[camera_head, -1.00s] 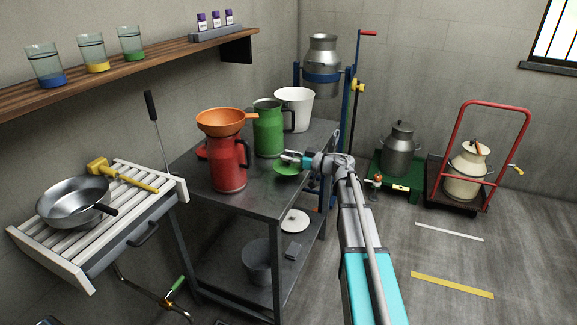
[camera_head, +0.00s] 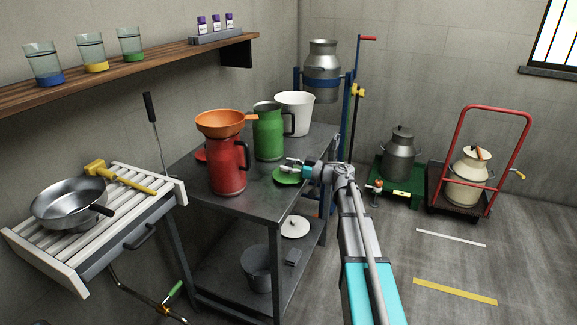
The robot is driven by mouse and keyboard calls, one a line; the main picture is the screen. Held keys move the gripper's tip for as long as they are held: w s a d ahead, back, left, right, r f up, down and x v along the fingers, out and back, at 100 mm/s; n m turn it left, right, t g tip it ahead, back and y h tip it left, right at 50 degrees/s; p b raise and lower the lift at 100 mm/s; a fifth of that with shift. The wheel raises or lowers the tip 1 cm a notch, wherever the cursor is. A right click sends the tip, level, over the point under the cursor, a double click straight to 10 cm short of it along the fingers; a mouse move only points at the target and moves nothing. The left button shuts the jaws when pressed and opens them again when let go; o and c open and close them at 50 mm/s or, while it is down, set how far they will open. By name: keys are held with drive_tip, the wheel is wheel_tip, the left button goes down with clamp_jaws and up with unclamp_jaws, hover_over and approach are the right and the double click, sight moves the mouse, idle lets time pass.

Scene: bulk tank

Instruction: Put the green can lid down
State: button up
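The green can lid (camera_head: 287,177) is a small green disc at the right side of the dark metal table (camera_head: 262,202). My gripper (camera_head: 290,166) is at the lid's upper side and appears shut on it; the fingertips are small in this view. I cannot tell whether the lid touches the tabletop or hangs just above it. The green can (camera_head: 267,134) stands upright on the table, behind and left of the lid, with its top open.
A red can (camera_head: 228,170) with an orange funnel (camera_head: 219,123) on top stands left of the lid. A white bucket (camera_head: 295,112) stands behind. A white lid (camera_head: 295,227) and a grey bucket (camera_head: 257,268) are on the lower shelf. Bare tabletop lies in front of the lid.

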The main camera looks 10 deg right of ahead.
drive_tip(key=shift+r, duration=0.25)
idle(0.3)
drive_tip(key=v, duration=1.2)
drive_tip(key=shift+f, duration=0.1)
idle(0.6)
